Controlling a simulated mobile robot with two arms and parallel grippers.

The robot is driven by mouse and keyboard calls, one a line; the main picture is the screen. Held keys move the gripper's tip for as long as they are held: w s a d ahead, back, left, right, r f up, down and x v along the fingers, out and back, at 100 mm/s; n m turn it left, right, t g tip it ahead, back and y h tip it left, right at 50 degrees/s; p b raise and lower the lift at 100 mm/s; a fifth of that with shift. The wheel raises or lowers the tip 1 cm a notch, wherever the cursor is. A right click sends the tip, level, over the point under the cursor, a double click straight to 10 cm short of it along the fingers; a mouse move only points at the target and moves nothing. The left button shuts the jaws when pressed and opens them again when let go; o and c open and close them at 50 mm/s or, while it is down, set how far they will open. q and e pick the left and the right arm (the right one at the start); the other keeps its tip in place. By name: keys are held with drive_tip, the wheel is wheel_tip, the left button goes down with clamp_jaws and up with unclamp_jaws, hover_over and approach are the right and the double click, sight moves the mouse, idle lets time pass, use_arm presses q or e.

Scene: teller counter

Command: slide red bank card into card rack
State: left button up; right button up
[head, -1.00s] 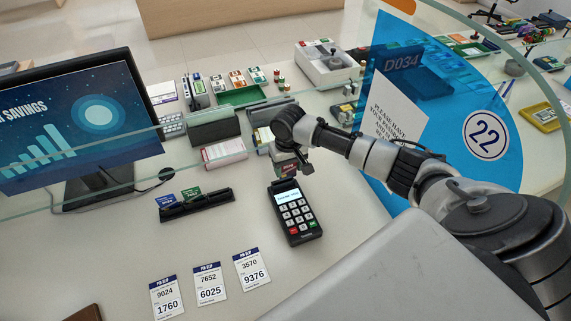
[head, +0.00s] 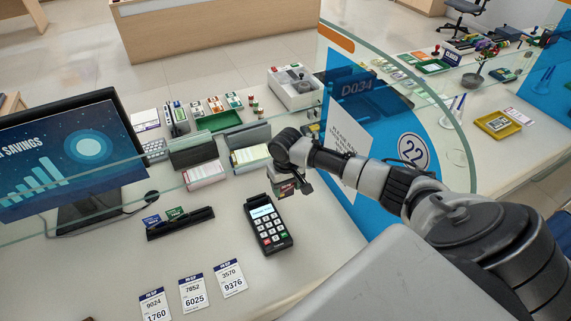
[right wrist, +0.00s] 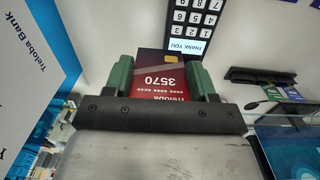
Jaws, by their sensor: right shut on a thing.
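The red bank card (right wrist: 162,75), marked 3570, is held between the green fingers of my right gripper (right wrist: 163,80) in the right wrist view. In the head view my right gripper (head: 289,186) hangs just right of the card terminal, with part of the red card showing below the wrist. The black card rack (head: 182,224) stands left of the terminal, apart from the gripper, with a blue card (head: 151,221) and a green card (head: 174,213) in it. The rack also shows at the right of the right wrist view (right wrist: 257,76). My left gripper is out of view.
The card terminal (head: 268,226) stands between gripper and rack; its screen reads THANK YOU in the right wrist view. Several PIN slips (head: 193,292) lie in front. A glass screen with a blue panel (head: 400,135) stands right. A monitor (head: 70,155) is at left.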

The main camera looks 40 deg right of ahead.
wheel_tip(320, 180, up, 4)
drive_tip(key=p, duration=0.3)
drive_tip(key=shift+r, duration=0.25)
idle(0.6)
drive_tip(key=shift+f, duration=0.1)
